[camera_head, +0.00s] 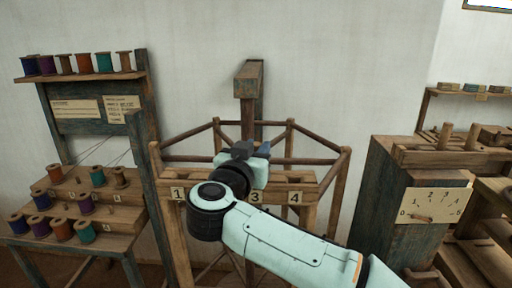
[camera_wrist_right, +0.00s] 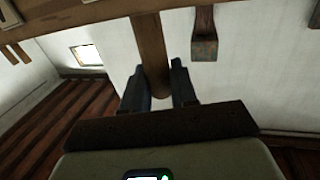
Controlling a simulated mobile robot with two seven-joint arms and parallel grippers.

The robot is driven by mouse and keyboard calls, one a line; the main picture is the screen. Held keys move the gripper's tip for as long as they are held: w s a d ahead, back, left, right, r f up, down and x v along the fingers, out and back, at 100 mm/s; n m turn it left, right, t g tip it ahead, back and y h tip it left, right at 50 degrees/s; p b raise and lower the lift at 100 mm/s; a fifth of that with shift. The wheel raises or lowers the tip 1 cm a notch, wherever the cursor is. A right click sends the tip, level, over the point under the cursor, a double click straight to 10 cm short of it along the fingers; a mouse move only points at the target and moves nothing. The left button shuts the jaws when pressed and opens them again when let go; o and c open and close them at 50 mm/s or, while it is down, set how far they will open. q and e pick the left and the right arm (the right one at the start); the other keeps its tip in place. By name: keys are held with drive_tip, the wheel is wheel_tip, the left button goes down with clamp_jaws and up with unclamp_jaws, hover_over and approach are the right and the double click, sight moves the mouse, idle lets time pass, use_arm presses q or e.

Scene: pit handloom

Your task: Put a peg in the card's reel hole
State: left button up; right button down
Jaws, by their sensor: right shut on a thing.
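The wooden frame of the reel (camera_head: 330,172) stands in the middle, with number plates 1, 3 and 4 showing on its front board. My right gripper (camera_head: 253,152) is above that board, behind the 3 plate; my wrist covers the plate between 1 and 3. In the wrist view my right gripper (camera_wrist_right: 160,88) has a round-ended wooden piece, seemingly a peg (camera_wrist_right: 155,65), between its fingers. Whether its far end is in a hole cannot be told. Two more pegs stand in a rack, one of them here (camera_head: 446,134). Two paper cards (camera_head: 76,109) hang left; their writing is too small to read.
A spool rack with coloured spools (camera_head: 103,62) stands at the left, with threads running from it. A dark cabinet (camera_head: 385,190) with a numbered dial (camera_head: 437,205) stands at the right. The wall post (camera_head: 249,78) rises behind the reel.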

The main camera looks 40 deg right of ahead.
use_arm(q)
drive_tip(key=shift+f, duration=0.1)
use_arm(e)
drive_tip(key=shift+f, duration=0.1)
drive_tip(key=shift+c, duration=2.1)
unclamp_jaws()
drive_tip(key=shift+r+p, duration=0.5)
drive_tip(key=shift+r, duration=0.15)
drive_tip(key=shift+r+p, duration=1.2)
drive_tip(key=shift+r, duration=0.35)
drive_tip(key=shift+r+p, duration=1.05)
drive_tip(key=shift+r, duration=0.3)
use_arm(q)
drive_tip(key=w+r, duration=0.6)
drive_tip(key=r, duration=0.1)
drive_tip(key=shift+w+t, duration=0.25)
drive_tip(key=shift+t, duration=0.15)
use_arm(e)
drive_tip(key=shift+w+f, duration=0.1)
drive_tip(key=shift+w, duration=0.05)
use_arm(q)
drive_tip(key=shift+s+r, duration=0.1)
drive_tip(key=shift+s, duration=0.05)
use_arm(e)
drive_tip(key=shift+s, duration=0.2)
drive_tip(key=shift+w, duration=0.1)
